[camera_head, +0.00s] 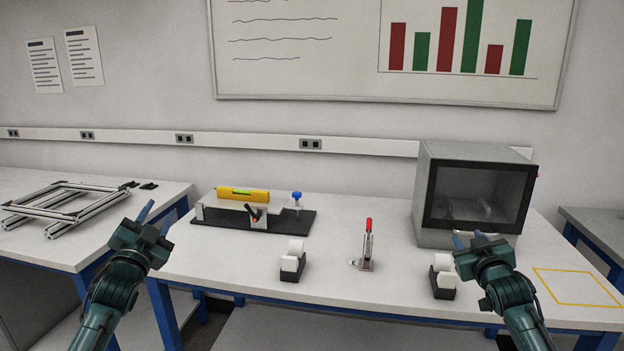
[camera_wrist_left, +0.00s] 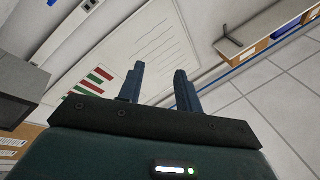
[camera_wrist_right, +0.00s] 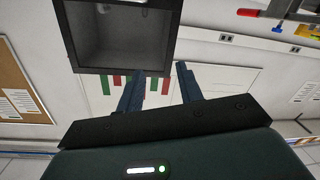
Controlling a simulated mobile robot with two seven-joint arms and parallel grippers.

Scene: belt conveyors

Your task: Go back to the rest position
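My left gripper (camera_head: 157,219) is raised at the left, in front of the gap between the two white tables. In the left wrist view its two fingers (camera_wrist_left: 159,88) stand apart with nothing between them. My right gripper (camera_head: 468,239) is raised at the right, in front of the grey box with the dark window. In the right wrist view its fingers (camera_wrist_right: 158,88) are also apart and empty. Both grippers point up and away from me, and neither is seen holding anything.
The white table (camera_head: 210,265) bears a black fixture (camera_head: 286,226) with a yellow level (camera_head: 243,194), a red-handled clamp (camera_head: 367,246), two tape dispensers (camera_head: 292,262) (camera_head: 443,278) and the grey box (camera_head: 432,185). An aluminium frame (camera_head: 92,208) lies on the left table. The yellow-outlined area (camera_head: 577,287) is empty.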

